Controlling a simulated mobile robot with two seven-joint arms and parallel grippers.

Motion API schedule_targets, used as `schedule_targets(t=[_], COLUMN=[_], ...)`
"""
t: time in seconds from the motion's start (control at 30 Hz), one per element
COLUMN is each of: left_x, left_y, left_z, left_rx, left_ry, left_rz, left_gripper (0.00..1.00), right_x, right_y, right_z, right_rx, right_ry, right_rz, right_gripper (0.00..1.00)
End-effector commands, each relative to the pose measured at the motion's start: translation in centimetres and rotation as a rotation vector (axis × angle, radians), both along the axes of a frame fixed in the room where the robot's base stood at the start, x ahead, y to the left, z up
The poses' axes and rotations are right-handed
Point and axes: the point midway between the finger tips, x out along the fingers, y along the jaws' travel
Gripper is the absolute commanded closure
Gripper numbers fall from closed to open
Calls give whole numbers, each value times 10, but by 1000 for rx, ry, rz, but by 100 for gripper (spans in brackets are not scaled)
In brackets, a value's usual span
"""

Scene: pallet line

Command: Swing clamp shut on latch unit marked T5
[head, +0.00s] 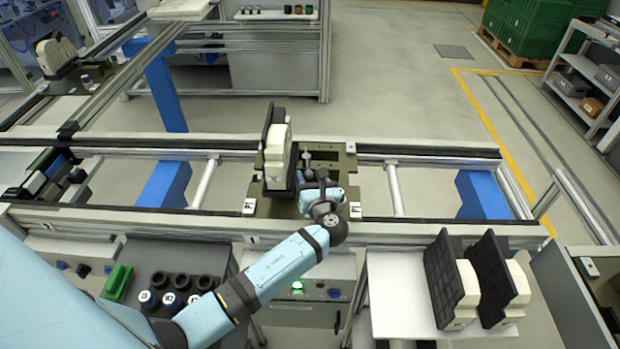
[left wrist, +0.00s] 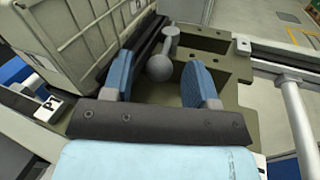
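A latch unit (head: 277,158), cream with a black plate, stands on the olive carrier plate (head: 325,152) on the line. Its T5 mark is not readable. Its cream ribbed side fills the upper left of the left wrist view (left wrist: 85,35). A grey ball-ended clamp lever (left wrist: 159,67) stands beside the unit; its angle is hard to judge. My left gripper (head: 310,182) is over the carrier, right of the unit. Its blue fingers in the left wrist view (left wrist: 161,80) are open on either side of the ball, with gaps showing. My right gripper is out of view.
Two more black-and-cream units (head: 453,290) stand on a white table (head: 395,290) at lower right. Labelled knobs and a green block (head: 117,283) lie at lower left. Rails (head: 430,150) run on both sides of the carrier. A similar unit (head: 55,55) is at far left.

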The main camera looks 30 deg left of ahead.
Motion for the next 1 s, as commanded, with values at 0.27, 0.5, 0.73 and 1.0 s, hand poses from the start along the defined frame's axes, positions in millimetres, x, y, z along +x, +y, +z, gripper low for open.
schedule_targets(t=[0.27, 0.5, 0.73, 1.0], left_x=[-9, -46, -78, -94], left_y=[-11, -48, -83, -100], left_z=[-2, -3, -2, 0], left_rx=[-2, -4, -2, 0], left_ry=[0, 1, 1, 0], left_rz=[-3, -1, -2, 0], left_gripper=[47, 47, 47, 47], right_x=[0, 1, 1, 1], right_y=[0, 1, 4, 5], right_z=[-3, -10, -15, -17], right_rx=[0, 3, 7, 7], right_ry=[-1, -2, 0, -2], right_rz=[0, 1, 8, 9], right_gripper=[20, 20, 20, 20])
